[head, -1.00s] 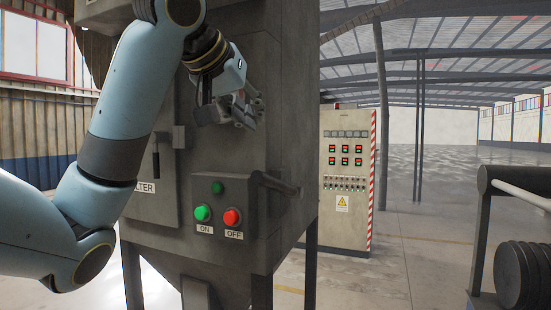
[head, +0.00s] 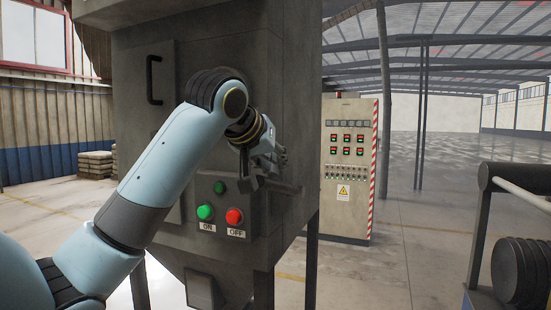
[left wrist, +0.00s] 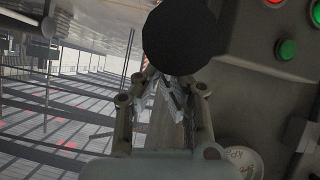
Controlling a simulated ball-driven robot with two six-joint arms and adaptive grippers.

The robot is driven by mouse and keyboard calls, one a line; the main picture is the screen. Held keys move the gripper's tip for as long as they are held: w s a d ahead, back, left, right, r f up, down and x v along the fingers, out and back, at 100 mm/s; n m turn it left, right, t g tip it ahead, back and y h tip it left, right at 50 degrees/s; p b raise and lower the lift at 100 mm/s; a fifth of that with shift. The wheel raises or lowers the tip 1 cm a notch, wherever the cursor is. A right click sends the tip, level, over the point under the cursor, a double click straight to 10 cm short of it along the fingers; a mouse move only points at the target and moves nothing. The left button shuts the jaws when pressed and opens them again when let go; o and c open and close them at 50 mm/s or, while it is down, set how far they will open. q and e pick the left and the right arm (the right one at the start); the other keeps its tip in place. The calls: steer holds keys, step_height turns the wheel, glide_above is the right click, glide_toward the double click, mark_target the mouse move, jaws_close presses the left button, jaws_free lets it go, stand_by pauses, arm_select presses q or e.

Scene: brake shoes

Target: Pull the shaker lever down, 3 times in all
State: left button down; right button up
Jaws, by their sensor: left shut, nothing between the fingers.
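The shaker lever (head: 287,188) is a dark bar on the side of the grey machine, right of the button box, and sticks out to the right. My left gripper (head: 272,174) is at the lever, just above it, and partly covers its near part. Whether it touches the lever I cannot tell. In the left wrist view the fingers (left wrist: 172,76) are closed together with nothing between them. A large dark round shape (left wrist: 180,35) stands at the fingertips; I cannot tell whether it is the lever's end. My right gripper is not in view.
The button box has a green ON button (head: 205,212) and a red OFF button (head: 234,216) just below my left gripper. A control cabinet (head: 346,165) stands behind, to the right. A dark post with a pipe (head: 490,185) is at far right.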

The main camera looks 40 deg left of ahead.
arm_select(q)
steer(key=shift+s+f, duration=0.1)
steer(key=shift+f, duration=0.2)
